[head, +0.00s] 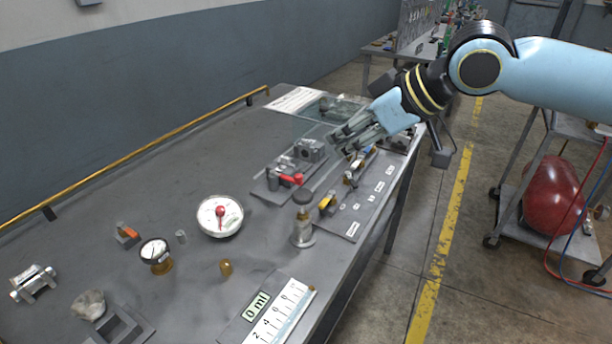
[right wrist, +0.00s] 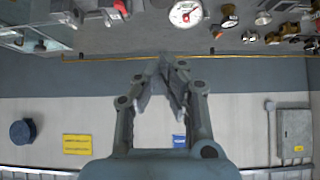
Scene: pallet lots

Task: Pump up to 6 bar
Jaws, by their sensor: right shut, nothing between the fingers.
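A round white dial with a red hub (head: 219,216) lies on the grey workbench (head: 130,190), and it also shows at the top of the right wrist view (right wrist: 186,14). A smaller brass-bodied gauge (head: 155,254) stands left of it; its reading is too small to tell. A grey block fixture with a red part (head: 290,180) sits on a plate at the bench's right. My right gripper (head: 345,142) is shut and empty, above the far right of the bench beside the fixture; its fingers (right wrist: 168,85) meet with nothing between them. My left gripper is out of view. I cannot tell which item is the pump.
A metal bottle-shaped part (head: 302,232), a brass piece (head: 226,268), a "0 ml" label (head: 257,304) and a numbered scale (head: 283,312) lie toward the front. A yellow rail (head: 140,160) edges the bench. A red tank (head: 552,197) rests on a cart at right.

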